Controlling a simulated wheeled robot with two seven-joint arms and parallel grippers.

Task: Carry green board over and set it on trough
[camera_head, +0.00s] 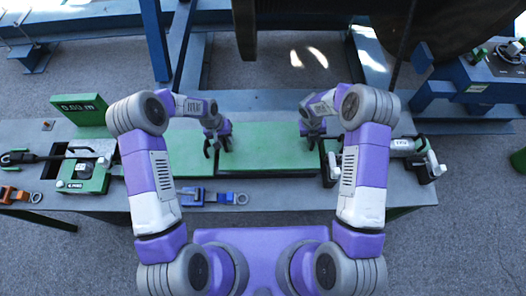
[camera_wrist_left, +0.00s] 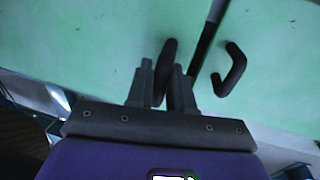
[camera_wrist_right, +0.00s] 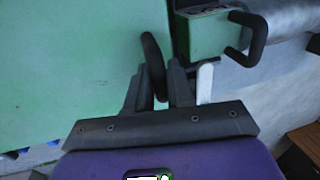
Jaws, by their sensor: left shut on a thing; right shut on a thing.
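The green board (camera_head: 262,150) lies flat in the middle of the bench, between my two hands. My left gripper (camera_head: 222,140) is at its left part; in the left wrist view (camera_wrist_left: 168,80) it is shut on an upright black handle (camera_wrist_left: 168,55). A dark seam and a second black handle (camera_wrist_left: 236,70) are beside it. My right gripper (camera_head: 308,135) is at the board's right part; in the right wrist view (camera_wrist_right: 158,82) it is shut on a black handle (camera_wrist_right: 152,52) near the board's edge. I cannot clearly make out the trough; any part under the board is hidden.
A green device (camera_head: 82,175) and a raised green block (camera_head: 80,110) stand on the bench at left. A blue clamp (camera_head: 212,198) lies at the front edge. A silver-and-black tool (camera_head: 405,147) lies at right. A large dark reel (camera_head: 330,22) and blue frame are behind.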

